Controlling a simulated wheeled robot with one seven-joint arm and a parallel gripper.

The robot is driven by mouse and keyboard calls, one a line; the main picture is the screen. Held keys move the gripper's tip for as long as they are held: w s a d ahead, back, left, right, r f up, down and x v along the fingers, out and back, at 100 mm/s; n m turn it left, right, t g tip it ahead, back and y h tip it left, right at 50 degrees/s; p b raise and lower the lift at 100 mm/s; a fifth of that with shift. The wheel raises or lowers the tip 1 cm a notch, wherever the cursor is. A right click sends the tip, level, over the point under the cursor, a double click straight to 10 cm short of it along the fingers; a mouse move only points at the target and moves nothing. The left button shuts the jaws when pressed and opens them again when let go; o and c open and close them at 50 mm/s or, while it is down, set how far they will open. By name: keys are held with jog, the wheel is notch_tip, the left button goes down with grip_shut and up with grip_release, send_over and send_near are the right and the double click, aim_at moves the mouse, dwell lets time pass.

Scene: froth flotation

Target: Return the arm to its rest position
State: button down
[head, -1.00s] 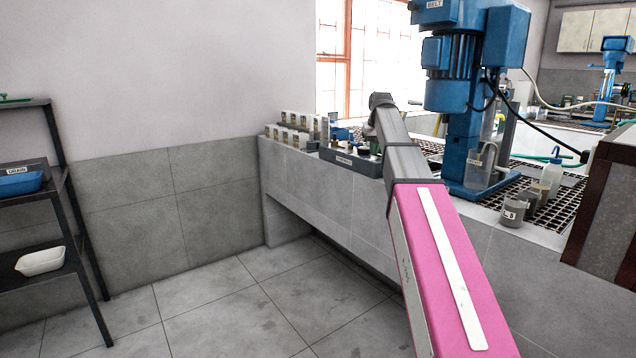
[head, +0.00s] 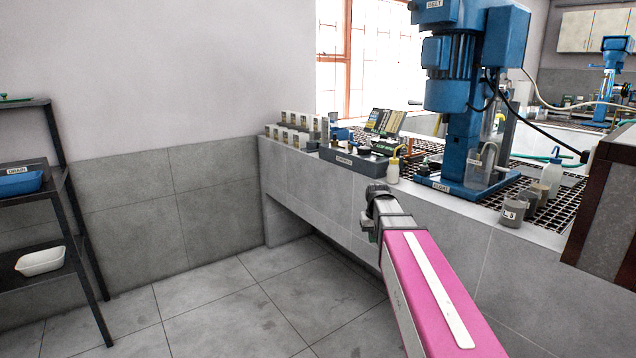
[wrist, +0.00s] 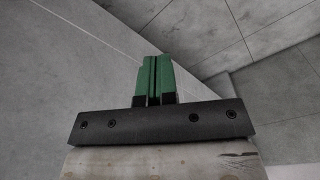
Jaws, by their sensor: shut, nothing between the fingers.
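My arm, with its pink link, reaches up from the bottom right in the head view. Its grey wrist end is in front of the tiled bench (head: 330,196), below the bench top. The fingers are hidden in the head view. In the wrist view my gripper (wrist: 153,62) shows green fingers side by side, shut with nothing between them. Grey tile surfaces lie beyond the fingertips, and no object touches them.
A blue flotation machine (head: 462,110) stands on the bench, with a small yellow-tipped bottle (head: 393,170) to its left. A dark wood-edged box (head: 606,215) is at the right. A shelf rack (head: 75,225) stands at the left. The floor (head: 230,305) between is clear.

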jog(key=s+f+g, duration=0.1)
jog(key=s+f, duration=1.6)
jog(key=s, duration=0.2)
jog(key=shift+s+a, duration=0.15)
jog(key=shift+a, duration=0.15)
